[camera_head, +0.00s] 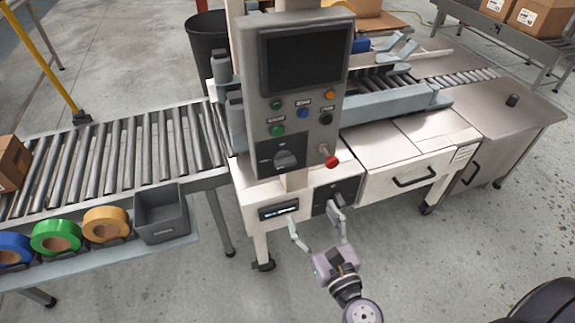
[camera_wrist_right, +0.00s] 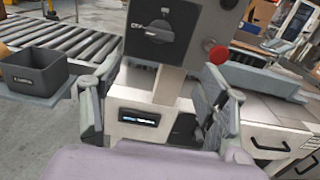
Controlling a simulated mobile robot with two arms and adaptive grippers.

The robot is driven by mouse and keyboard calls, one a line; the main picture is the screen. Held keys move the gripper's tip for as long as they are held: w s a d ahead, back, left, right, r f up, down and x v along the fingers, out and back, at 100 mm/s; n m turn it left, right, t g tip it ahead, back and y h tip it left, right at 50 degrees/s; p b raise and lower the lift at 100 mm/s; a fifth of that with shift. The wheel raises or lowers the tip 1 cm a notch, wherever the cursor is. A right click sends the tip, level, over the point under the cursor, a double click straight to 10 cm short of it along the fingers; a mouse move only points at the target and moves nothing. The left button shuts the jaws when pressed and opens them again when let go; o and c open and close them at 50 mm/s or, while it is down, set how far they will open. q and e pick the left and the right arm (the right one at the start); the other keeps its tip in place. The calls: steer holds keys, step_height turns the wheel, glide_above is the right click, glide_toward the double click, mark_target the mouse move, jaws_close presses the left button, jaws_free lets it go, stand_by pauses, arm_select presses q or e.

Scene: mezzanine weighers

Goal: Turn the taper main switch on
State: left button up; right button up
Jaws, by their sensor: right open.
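The taper's grey control panel (camera_head: 287,80) stands on a post in the head view. A dark rotary knob on a black plate, which looks like the main switch (camera_head: 286,158), is at its lower left. The switch shows larger at the top of the right wrist view (camera_wrist_right: 158,32), its pointer roughly sideways. My right gripper (camera_head: 317,225) is open and empty, below the panel and in front of the cabinet's small display (camera_head: 279,211). In the right wrist view its spread fingers (camera_wrist_right: 160,90) flank the post, with the switch above them. My left gripper is not in view.
A black box (camera_head: 337,193) sits on the cabinet front. A roller conveyor (camera_head: 120,155), tape rolls (camera_head: 57,236) and a grey bin (camera_head: 162,214) are left. Floor in front is clear.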

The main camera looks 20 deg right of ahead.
steer(key=p, duration=0.2)
glide_toward(287, 166)
steer(key=w+p, duration=0.1)
steer(key=w, duration=0.8)
steer(key=shift+w+a, duration=0.15)
steer(key=shift+w, duration=0.15)
steer(key=c, duration=1.2)
steer(key=shift+o, duration=0.2)
